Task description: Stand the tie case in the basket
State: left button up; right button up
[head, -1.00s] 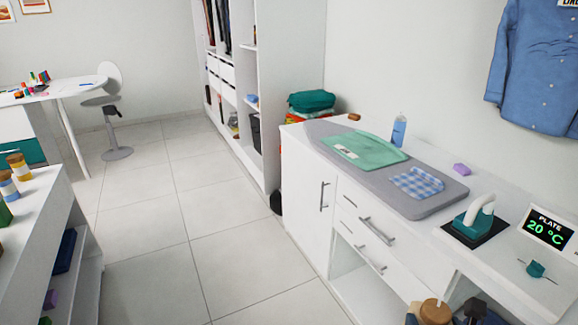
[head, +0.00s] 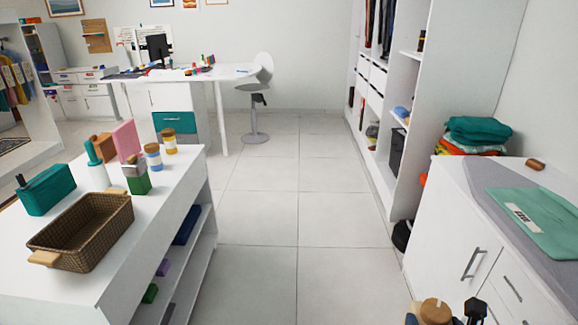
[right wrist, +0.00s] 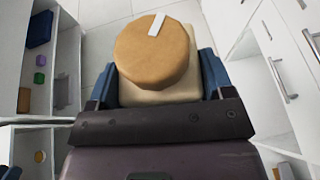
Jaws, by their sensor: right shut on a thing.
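The brown wicker basket (head: 104,238) with light wooden handles sits on the white island at the left of the head view. It looks empty. My right gripper (right wrist: 158,82) is shut on a cream object with a round tan top and a white tab, seemingly the tie case (right wrist: 150,52). In the head view the held case (head: 435,312) shows only its top at the bottom edge, well to the right of the basket. Its lower part is hidden. My left gripper is not in view.
On the island (head: 160,222), a teal box (head: 47,190), a pink block (head: 127,140), a green-based block (head: 136,180) and small jars stand behind the basket. Clear tiled floor (head: 290,220) lies between the island and the white cabinet (head: 440,225) at the right.

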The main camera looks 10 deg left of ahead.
aim_at(92, 232)
jog(key=i+j+u, duration=0.1)
jog(key=i+u, duration=0.8)
jog(key=u, duration=0.25)
jog(key=i+l+u, duration=0.1)
jog(key=u, duration=0.6)
jog(key=i+l, duration=0.05)
